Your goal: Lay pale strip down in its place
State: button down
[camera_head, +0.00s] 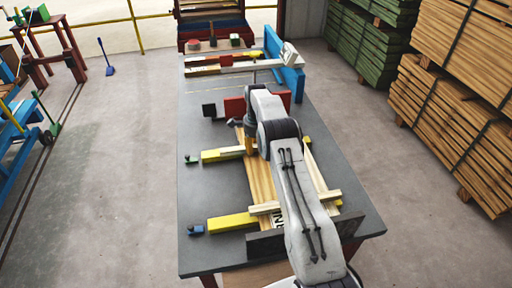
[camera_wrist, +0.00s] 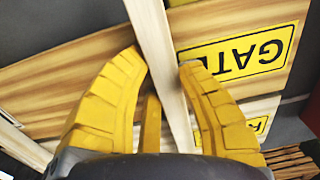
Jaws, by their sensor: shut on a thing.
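The pale strip (camera_wrist: 150,25) runs between the two yellow fingers of my gripper (camera_wrist: 163,57) in the wrist view, and the fingers are shut on it. It crosses over wooden boards (camera_wrist: 60,75); whether it touches them I cannot tell. In the head view the part of the pale strip (camera_head: 234,152) left of my arm shows near the upper yellow block (camera_head: 212,157). My arm hides most of the gripper there. Another pale strip (camera_head: 262,208) lies across the boards at the near end. A yellow label reading GATE (camera_wrist: 240,50) is on a board.
A blue upright (camera_head: 290,72) stands at the far end. Timber stacks (camera_head: 450,110) stand right.

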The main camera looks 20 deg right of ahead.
jog(key=shift+f, duration=0.1)
jog(key=c, duration=1.3)
grip_release()
jog(key=o, duration=0.4)
